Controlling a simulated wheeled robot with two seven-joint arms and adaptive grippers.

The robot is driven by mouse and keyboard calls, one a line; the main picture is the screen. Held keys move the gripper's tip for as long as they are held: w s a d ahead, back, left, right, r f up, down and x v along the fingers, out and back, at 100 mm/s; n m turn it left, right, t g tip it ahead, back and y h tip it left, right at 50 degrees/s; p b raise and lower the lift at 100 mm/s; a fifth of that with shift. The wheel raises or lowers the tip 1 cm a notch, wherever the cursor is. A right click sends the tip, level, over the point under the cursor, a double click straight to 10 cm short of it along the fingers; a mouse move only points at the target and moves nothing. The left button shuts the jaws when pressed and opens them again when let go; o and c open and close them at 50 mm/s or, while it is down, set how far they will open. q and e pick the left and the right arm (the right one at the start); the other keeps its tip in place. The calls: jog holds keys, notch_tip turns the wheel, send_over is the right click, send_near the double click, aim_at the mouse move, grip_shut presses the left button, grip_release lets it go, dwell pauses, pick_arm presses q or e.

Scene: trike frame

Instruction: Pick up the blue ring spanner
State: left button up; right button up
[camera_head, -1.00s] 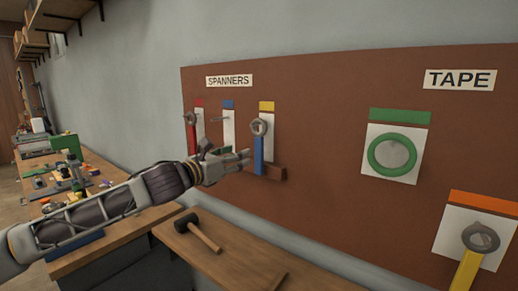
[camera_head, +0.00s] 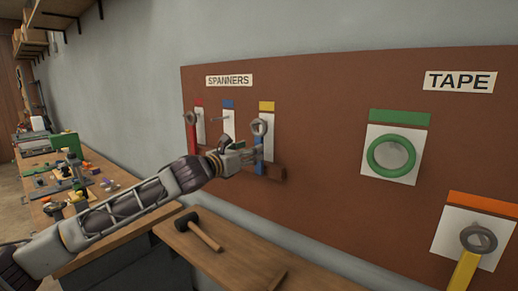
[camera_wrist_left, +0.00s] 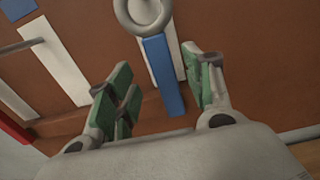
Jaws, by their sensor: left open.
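The blue ring spanner hangs upright on the brown board under the yellow label, with its grey ring (camera_head: 259,127) at the top and its blue handle (camera_head: 259,150) below. In the left wrist view its blue handle (camera_wrist_left: 162,75) shows between my open finger pads, and its ring is at the top edge. My left gripper (camera_head: 258,155) is at the handle in the head view and partly covers it. In the left wrist view my left gripper (camera_wrist_left: 158,80) has a gap on both sides of the handle. How far the handle lies beyond the fingertips is unclear.
A red-handled spanner (camera_head: 192,135) hangs at the left under the red label. The blue-labelled place (camera_head: 228,122) shows a bare peg. A brown ledge (camera_head: 277,172) is below the spanners. A mallet (camera_head: 205,235) lies on the bench beneath.

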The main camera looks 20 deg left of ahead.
pick_arm(q)
jog(key=p+x, duration=0.1)
jog(key=x, duration=0.4)
jog(key=shift+w+d+r, duration=0.1)
jog(key=shift+d+r, duration=0.05)
jog(key=shift+r, duration=0.05)
pick_arm(e)
jog(key=shift+s+a+r, duration=0.2)
jog(key=shift+a+r, duration=0.05)
jog(key=shift+a, duration=0.15)
jog(key=shift+s+a+r, duration=0.2)
jog(key=shift+a, duration=0.2)
jog(key=shift+s, duration=0.1)
pick_arm(q)
jog(key=c, duration=0.5)
grip_shut()
pick_arm(e)
jog(key=shift+d, duration=0.55)
